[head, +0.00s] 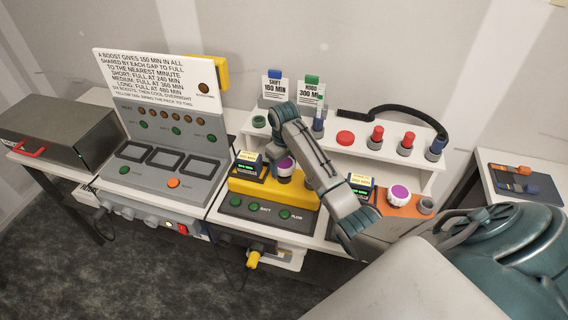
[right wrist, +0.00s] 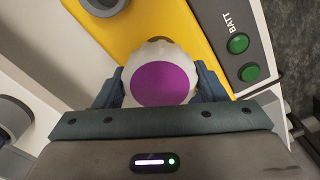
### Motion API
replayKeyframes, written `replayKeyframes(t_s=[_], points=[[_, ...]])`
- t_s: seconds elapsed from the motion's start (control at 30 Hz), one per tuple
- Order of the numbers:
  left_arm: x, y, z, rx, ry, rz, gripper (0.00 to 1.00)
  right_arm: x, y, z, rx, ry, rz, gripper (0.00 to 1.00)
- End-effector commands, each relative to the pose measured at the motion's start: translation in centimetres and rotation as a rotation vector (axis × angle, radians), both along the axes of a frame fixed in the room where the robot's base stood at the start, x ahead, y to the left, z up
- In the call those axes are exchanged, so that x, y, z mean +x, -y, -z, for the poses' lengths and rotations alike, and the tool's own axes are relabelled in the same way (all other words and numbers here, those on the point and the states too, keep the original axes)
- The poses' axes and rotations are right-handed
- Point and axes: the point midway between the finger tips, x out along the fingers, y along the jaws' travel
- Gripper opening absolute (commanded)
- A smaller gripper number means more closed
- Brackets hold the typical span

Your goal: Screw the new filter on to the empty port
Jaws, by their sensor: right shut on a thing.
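My right gripper (right wrist: 160,88) is shut on a white filter with a purple top (right wrist: 160,84), one finger on each side. In the head view this filter (head: 285,167) is over the right part of the yellow unit (head: 270,192), partly covered by my gripper (head: 284,160). I cannot tell whether it touches a port or is seated. In the right wrist view a dark round opening (right wrist: 146,14) shows in the yellow top beyond the filter. Another purple-topped white filter (head: 399,195) sits on the orange block at the right. My left gripper is not in view.
A grey panel with sign (head: 158,130) stands left of the yellow unit. A white shelf (head: 372,156) behind holds red and blue-topped items and a black strap. A small black display box (head: 360,187) stands right of my forearm. A side table (head: 515,178) is at far right.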

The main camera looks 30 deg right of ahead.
Motion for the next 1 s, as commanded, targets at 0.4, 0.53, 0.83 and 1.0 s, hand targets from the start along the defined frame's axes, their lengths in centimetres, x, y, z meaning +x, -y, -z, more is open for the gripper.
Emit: replayKeyframes(t_s=[0.4,0.53,0.83,1.0], points=[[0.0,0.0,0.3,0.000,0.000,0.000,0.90,0.0,0.0,1.1,0.000,0.001,0.000,0.33],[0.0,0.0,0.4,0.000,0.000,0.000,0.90,0.0,0.0,1.4,0.000,0.001,0.000,0.33],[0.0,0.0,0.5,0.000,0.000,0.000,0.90,0.0,0.0,1.7,0.000,0.001,0.000,0.90],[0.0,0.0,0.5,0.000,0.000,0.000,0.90,0.0,0.0,1.7,0.000,0.001,0.000,0.90]])
